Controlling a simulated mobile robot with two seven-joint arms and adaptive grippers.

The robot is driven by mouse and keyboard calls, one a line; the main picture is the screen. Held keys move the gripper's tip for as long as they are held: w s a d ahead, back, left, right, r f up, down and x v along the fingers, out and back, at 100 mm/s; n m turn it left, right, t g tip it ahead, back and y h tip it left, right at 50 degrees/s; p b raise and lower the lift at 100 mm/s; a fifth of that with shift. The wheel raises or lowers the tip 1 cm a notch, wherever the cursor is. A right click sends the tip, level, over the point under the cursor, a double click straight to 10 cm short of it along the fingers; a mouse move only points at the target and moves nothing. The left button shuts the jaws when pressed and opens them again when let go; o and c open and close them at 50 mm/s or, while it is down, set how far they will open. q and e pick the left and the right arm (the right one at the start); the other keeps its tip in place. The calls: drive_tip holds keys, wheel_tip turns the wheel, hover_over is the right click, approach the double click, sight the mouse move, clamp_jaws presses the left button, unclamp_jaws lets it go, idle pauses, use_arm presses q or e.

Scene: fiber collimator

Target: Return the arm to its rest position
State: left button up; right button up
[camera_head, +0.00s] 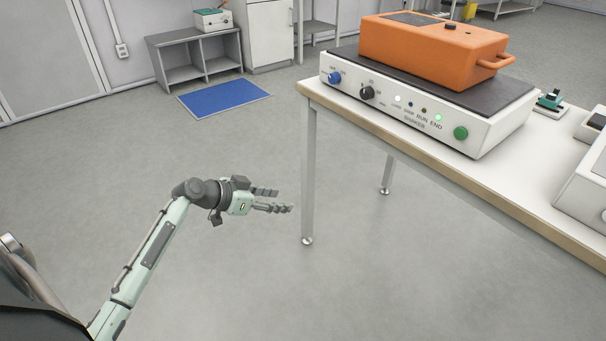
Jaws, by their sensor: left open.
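My left arm comes in from the lower left, extended up and to the right over the floor. My left gripper (283,200) is open, with its two fingers apart and nothing between them. It points right, toward the near leg of the table (308,170), with a gap between them in the picture. My right gripper does not show in this view.
A white table (555,185) fills the right side. On it stand a white instrument with knobs (440,118), an orange case (425,48) on top of that, and a small green device (550,100). A blue mat (224,97) lies before grey shelves (195,58). The middle floor is clear.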

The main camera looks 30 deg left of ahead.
use_arm(q)
drive_tip(key=s+d+f+n+g+y, duration=0.1)
drive_tip(key=s+d+f+g+y, duration=0.2)
drive_tip(key=s, duration=0.9)
drive_tip(key=s+d+f+n+g+y, duration=0.1)
drive_tip(key=s+d+f+g+y, duration=0.2)
drive_tip(key=s+d+f, duration=0.4)
drive_tip(key=s+f+g, duration=0.1)
drive_tip(key=s+f, duration=0.4)
drive_tip(key=shift+s+d+n+p, duration=0.15)
drive_tip(key=shift+s+n+p, duration=0.1)
drive_tip(key=shift+n+p, duration=0.15)
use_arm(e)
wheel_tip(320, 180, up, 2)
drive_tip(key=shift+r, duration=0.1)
